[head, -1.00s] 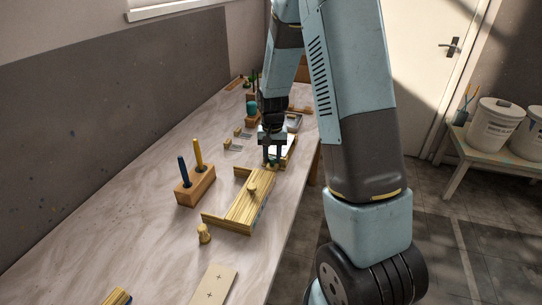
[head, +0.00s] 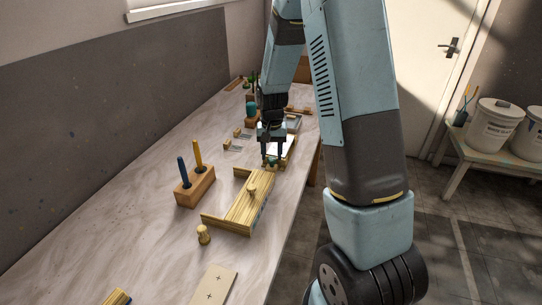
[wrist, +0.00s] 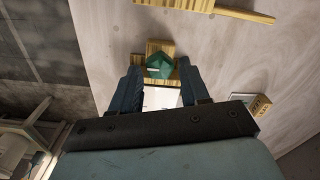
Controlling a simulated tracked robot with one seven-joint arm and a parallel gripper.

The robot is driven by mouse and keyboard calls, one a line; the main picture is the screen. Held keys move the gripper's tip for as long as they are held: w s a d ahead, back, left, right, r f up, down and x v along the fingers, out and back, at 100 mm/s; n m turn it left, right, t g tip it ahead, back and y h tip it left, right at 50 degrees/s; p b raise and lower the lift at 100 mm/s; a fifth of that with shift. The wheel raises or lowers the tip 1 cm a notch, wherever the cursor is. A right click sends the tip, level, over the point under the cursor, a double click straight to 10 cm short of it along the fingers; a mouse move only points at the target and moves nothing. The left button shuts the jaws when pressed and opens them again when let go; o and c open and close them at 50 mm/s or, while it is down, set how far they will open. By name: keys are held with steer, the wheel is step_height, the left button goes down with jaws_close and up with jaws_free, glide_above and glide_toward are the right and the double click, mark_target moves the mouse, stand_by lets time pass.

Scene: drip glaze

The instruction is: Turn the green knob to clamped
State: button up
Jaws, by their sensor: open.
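The green knob (wrist: 159,65) shows in the wrist view as a faceted green piece on a small wooden block (wrist: 153,47). It lies just beyond and between my fingertips. A pale mark shows on the knob's lower left side. My gripper (wrist: 156,80) is open, with one dark finger on each side below the knob. I cannot tell whether the fingers touch it. In the head view my gripper (head: 273,160) points down over the far end of the wooden fixture, and the knob is a small green patch (head: 272,163) between the fingertips.
A slatted wooden fixture (head: 240,213) stands nearer on the table (head: 150,235). A wooden block (head: 196,190) with blue and yellow handles is to its left. A small wooden peg (head: 204,234) and a pale board (head: 213,287) are in front. A grey tray (head: 293,124) lies behind.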

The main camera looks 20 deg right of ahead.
mark_target(272, 159)
step_height(272, 159, up, 12)
steer(key=shift+r, duration=0.15)
stand_by(0.6)
steer(key=s+r+n+t, duration=0.2)
steer(key=s+r+t, duration=0.1)
steer(key=s+r, duration=1.05)
steer(key=s+r+n+t, duration=0.1)
steer(key=s+r+t, duration=0.1)
steer(key=s, duration=1.2)
steer(key=shift+s+r+n+t, duration=0.3)
steer(key=shift+s+r+n, duration=0.1)
steer(key=shift+r, duration=0.15)
steer(key=shift+a, duration=0.1)
